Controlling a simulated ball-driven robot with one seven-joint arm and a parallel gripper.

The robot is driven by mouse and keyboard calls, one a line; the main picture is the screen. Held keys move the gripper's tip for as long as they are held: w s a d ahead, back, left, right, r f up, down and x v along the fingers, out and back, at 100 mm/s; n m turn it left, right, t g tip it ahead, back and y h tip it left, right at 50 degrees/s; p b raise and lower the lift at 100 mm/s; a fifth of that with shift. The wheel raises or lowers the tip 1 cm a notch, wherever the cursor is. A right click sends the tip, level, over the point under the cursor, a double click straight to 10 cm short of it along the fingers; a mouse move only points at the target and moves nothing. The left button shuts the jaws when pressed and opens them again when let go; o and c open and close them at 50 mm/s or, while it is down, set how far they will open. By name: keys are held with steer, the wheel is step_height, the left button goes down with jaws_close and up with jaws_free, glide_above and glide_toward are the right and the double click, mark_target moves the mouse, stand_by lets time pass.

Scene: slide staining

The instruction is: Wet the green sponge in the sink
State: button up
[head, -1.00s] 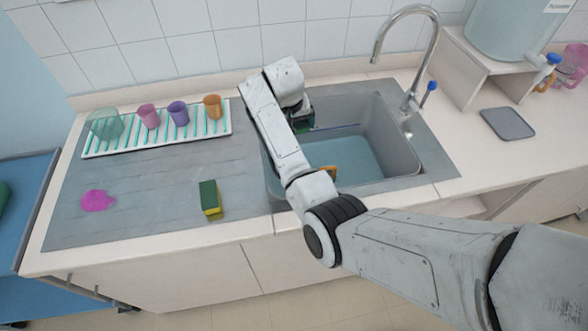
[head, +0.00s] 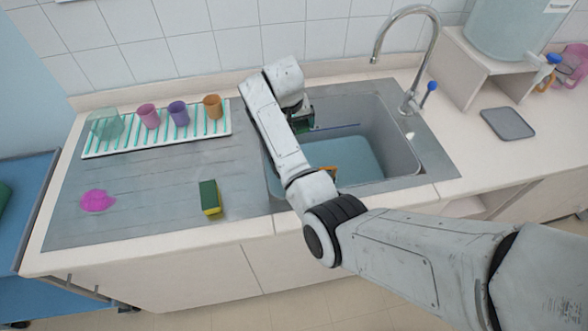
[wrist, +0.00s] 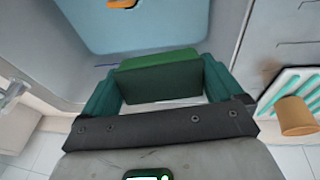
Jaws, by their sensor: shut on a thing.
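My gripper (wrist: 158,84) is shut on a green sponge (wrist: 158,70), held between its two teal fingers in the wrist view. In the head view my gripper (head: 304,122) is at the left part of the sink (head: 392,138), mostly hidden behind my arm. The sink holds bluish water (head: 350,160), which also shows beyond the sponge in the wrist view (wrist: 150,30). I cannot tell whether the sponge touches the water. A second sponge, green and yellow (head: 210,198), lies on the steel drainboard left of the sink.
An orange item (head: 331,172) and a thin blue stick (head: 338,127) are in the sink. A curved faucet (head: 436,50) stands at its back right. A rack (head: 155,143) with cups is at the back left. A pink item (head: 97,200) lies on the drainboard. A grey tray (head: 508,124) is at right.

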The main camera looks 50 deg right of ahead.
steer(key=shift+r, duration=0.15)
steer(key=shift+r, duration=1.85)
